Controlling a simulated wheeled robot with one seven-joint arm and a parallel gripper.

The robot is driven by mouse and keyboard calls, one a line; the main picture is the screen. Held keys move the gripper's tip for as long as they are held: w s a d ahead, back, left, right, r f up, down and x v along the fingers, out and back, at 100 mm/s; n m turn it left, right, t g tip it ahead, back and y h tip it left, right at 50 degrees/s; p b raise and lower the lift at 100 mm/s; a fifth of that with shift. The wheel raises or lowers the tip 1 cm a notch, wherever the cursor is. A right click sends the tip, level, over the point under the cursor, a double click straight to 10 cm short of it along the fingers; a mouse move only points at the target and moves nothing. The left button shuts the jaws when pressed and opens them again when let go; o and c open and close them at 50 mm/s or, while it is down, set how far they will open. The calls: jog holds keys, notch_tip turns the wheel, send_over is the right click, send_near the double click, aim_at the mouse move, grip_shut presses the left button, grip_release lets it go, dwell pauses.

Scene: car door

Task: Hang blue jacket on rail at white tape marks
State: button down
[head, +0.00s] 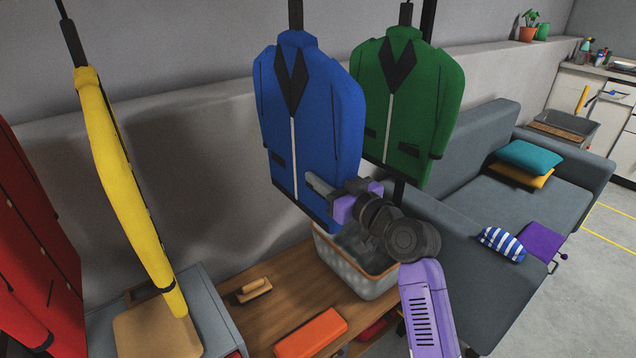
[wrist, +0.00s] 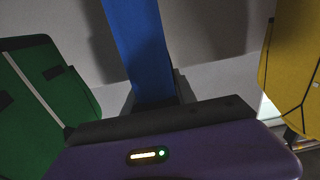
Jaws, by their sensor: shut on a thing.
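The blue jacket (head: 338,105) hangs upright from a dark hanger (head: 295,14) in the middle of the head view, its front facing me. My gripper (head: 322,187) is at the jacket's lower right front, shut on it. In the wrist view the blue jacket (wrist: 138,45) shows as a narrow strip running down into the dark jaws (wrist: 153,98). The fingertips are partly hidden. The rail and the white tape marks are out of view above.
A green jacket (head: 425,100) hangs close on the right. A yellow garment (head: 118,165) and a red one (head: 35,235) hang left, with a wide gap before the blue jacket. Below are a wooden bench (head: 235,318) and a basket (head: 365,282); a grey sofa (head: 490,210) stands right.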

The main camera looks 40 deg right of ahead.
jog(key=d+b, duration=0.7)
jog(key=d, duration=0.8)
jog(key=shift+d+r, duration=0.15)
jog(key=shift+d, duration=0.1)
dwell(1.3)
jog(key=shift+f+b, duration=0.3)
jog(key=shift+b, duration=0.1)
dwell(0.4)
jog(key=c, duration=0.9)
grip_release()
jog(key=shift+f, duration=0.15)
jog(key=shift+s, duration=0.15)
jog(key=s, duration=0.7)
jog(key=shift+s, duration=0.3)
